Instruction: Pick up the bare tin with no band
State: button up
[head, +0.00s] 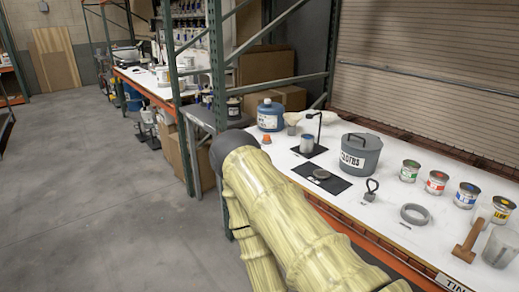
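Several small tins stand in a row on the right of the white bench. Their bands are green (410,171), red (436,183), blue (466,195) and yellow (502,210). Another small tin (307,144), bluish and grey, stands on a black mat under a thin dark stand; I cannot tell whether it has a band. No tin that is clearly bare shows. My arm in its pale yellow sleeve crosses the lower middle and hides part of the bench front. My gripper is out of view.
A grey lidded bin (360,156) stands mid-bench, beside a flat dark mat (321,184). A grey ring (414,214), a wooden-handled tool (467,243) and a grey cup (500,247) lie nearer. A blue jug (270,116) is at the far end. Open floor lies left.

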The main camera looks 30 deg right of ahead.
aim_at(307, 145)
jog(key=u, duration=0.45)
jog(key=i, duration=1.05)
jog(key=z, duration=0.5)
